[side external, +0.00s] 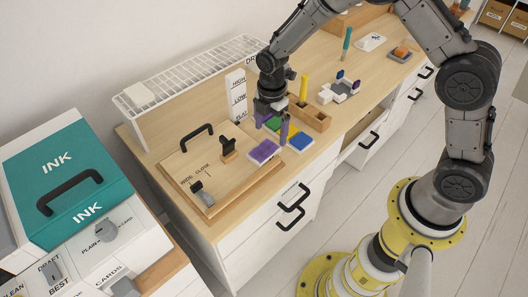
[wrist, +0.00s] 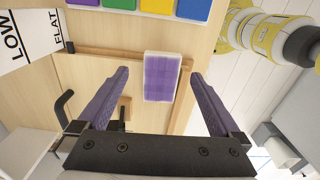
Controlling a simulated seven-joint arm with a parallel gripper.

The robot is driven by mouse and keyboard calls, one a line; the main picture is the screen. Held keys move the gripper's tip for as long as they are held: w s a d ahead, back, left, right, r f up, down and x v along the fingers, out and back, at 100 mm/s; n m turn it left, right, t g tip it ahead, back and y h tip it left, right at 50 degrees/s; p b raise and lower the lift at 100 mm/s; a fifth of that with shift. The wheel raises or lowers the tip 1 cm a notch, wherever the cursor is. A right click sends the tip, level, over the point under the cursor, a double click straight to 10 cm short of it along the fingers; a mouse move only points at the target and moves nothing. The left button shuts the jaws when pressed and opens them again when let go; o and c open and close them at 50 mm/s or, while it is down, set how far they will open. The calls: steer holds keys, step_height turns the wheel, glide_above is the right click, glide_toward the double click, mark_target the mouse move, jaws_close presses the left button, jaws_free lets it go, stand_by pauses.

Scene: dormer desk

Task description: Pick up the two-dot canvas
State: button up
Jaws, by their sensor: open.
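A purple pad with a white border (wrist: 162,76) shows in the wrist view, between and beyond my fingers. It could be a canvas, but I make out no dots on it, so I cannot tell which thing is the two-dot canvas. In the side view a purple pad (side external: 263,151) lies at the corner of the wooden board, just below my gripper. My gripper (side external: 271,124) is open and points down above the pads, with purple fingers; in the wrist view the gap between its fingertips (wrist: 160,78) is empty.
A blue pad (side external: 299,141) and a green pad (side external: 273,123) lie close by. A wooden board (side external: 205,185) with a black handle (side external: 197,134) and levers is left. A wooden holder (side external: 318,118) with a yellow cylinder (side external: 304,86) stands behind. A white card (wrist: 28,38) shows in the wrist view.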

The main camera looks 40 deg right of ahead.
mark_target(271, 144)
steer(key=f, duration=0.5)
steer(key=shift+s+d, duration=0.15)
steer(key=shift+s, duration=0.05)
steer(key=c, duration=1.4)
steer(key=shift+o, duration=0.2)
steer(key=shift+r, duration=0.1)
